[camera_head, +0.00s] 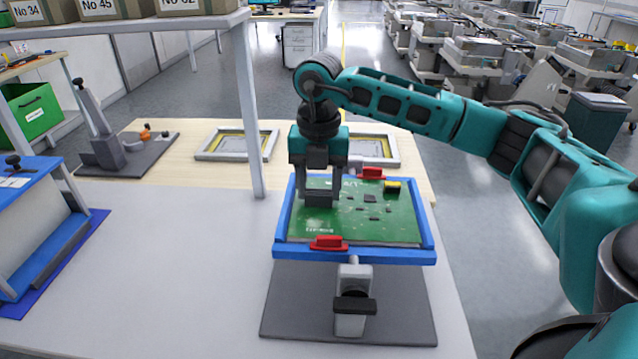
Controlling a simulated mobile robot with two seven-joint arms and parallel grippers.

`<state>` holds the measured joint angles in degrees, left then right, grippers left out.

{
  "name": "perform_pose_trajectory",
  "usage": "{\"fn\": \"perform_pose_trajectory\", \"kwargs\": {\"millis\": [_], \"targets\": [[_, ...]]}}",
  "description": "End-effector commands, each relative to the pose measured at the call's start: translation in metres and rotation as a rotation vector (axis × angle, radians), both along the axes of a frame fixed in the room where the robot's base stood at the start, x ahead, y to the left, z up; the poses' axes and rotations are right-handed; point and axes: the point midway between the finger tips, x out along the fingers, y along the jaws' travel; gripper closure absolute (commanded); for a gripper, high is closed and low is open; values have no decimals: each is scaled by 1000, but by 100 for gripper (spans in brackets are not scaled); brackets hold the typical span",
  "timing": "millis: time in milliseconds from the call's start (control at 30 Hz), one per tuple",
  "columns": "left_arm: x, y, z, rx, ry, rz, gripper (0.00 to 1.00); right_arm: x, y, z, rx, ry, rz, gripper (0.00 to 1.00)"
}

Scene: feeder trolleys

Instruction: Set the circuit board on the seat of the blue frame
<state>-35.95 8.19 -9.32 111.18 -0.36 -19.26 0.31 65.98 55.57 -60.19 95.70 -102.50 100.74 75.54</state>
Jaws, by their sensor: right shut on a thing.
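The green circuit board (370,228) lies flat within the outline of the blue frame (430,235). I cannot tell whether it touches the seat all round or hovers slightly above it. My right gripper (320,199) points down over the board's left part, its fingers on either side of a dark block that stands on the board. It is shut on this block and so holds the board. Red clips show at the frame's near edge (328,243) and far edge (371,173). The frame rests on a stand with a dark base plate (400,310). My left gripper is out of view.
A shelf post (250,110) rises left of my right gripper. Two pale framed trays (237,157) lie behind, one partly hidden by my arm. A grey fixture (105,150) stands back left, a blue fixture (30,260) at the left edge. The table's left middle is bare.

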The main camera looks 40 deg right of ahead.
Motion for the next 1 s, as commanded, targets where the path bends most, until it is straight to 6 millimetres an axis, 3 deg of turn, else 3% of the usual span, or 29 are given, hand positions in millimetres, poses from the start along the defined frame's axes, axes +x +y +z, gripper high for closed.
{"fn": "perform_pose_trajectory", "kwargs": {"millis": [667,700,1000], "targets": [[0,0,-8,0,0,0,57,0,0,-12,0,-1,0,93],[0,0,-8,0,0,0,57,0,0,-12,0,-1,0,46],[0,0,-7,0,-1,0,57,0,0,-12,0,-1,0,18]]}}
